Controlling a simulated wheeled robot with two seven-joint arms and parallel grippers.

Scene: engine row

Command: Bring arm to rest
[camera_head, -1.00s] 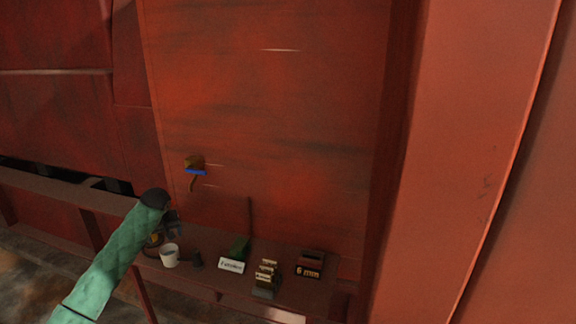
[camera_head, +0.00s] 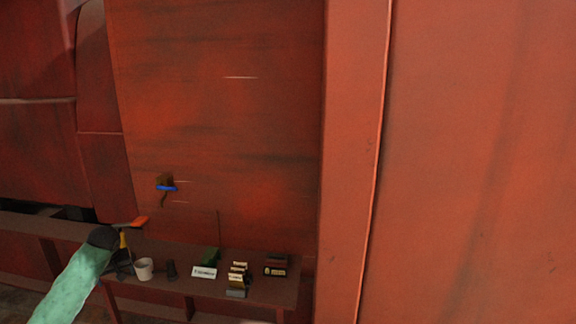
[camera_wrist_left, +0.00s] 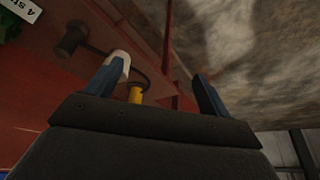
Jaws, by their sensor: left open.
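My left arm, in a green sleeve, comes in from the lower left of the head view. My right gripper is in neither view.
A brown bench (camera_head: 205,290) carries a dark cylinder (camera_head: 171,269), a white label (camera_head: 204,272), small stacked blocks (camera_head: 238,272) and a dark box (camera_head: 276,265). An orange-topped item (camera_head: 138,222) and a yellow piece (camera_wrist_left: 135,95) are near the gripper. A red wall stands behind.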

